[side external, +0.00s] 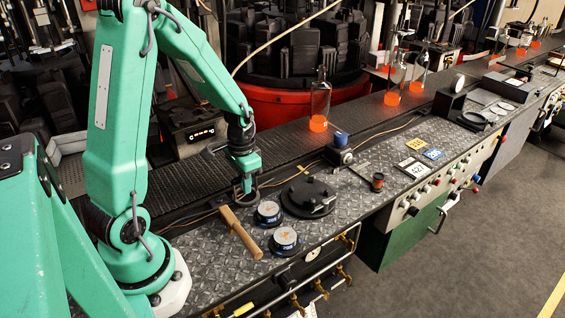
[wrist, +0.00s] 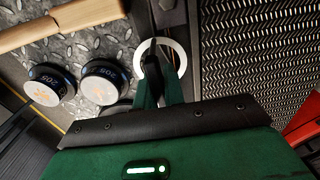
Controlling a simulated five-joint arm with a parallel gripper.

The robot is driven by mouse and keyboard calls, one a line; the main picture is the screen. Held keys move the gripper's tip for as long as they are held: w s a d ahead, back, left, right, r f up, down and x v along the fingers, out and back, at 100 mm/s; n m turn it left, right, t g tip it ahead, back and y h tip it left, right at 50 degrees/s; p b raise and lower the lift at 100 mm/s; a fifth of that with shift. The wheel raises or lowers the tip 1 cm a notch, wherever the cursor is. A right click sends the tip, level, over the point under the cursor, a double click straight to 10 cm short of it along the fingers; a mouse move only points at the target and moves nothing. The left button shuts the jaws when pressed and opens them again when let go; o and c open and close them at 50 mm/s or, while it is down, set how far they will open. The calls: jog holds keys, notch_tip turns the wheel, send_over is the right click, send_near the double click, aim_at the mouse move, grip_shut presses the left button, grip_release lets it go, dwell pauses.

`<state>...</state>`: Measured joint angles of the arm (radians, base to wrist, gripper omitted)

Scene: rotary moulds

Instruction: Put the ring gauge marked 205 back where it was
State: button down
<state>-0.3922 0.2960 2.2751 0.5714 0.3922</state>
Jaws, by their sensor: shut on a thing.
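My gripper (side external: 245,180) is low over the plate bench, left of the two round gauges. Its fingers are shut at a pale ring (wrist: 181,58), which circles the fingertips in the wrist view; no number is readable on it, and the fingers hide part of it. Two short dark round pieces with white tops and orange marks stand on the bench: a far one (side external: 269,210) and a near one (side external: 285,238). They also show in the wrist view, right (wrist: 103,84) and left (wrist: 48,86). Their blue labels carry numbers resembling 205, too small to tell apart surely.
A black round lid (side external: 308,197) sits to the right. A dark conveyor (side external: 285,152) runs behind, with a bottle (side external: 320,100) glowing at its base. Little free bench shows between these things.

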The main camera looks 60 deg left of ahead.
jog(key=shift+f, duration=0.3)
jog(key=shift+f, duration=0.1)
jog(key=c, duration=1.5)
grip_release()
notch_tip(320, 180, up, 12)
jog(key=shift+r, duration=0.15)
jog(key=shift+d, duration=0.1)
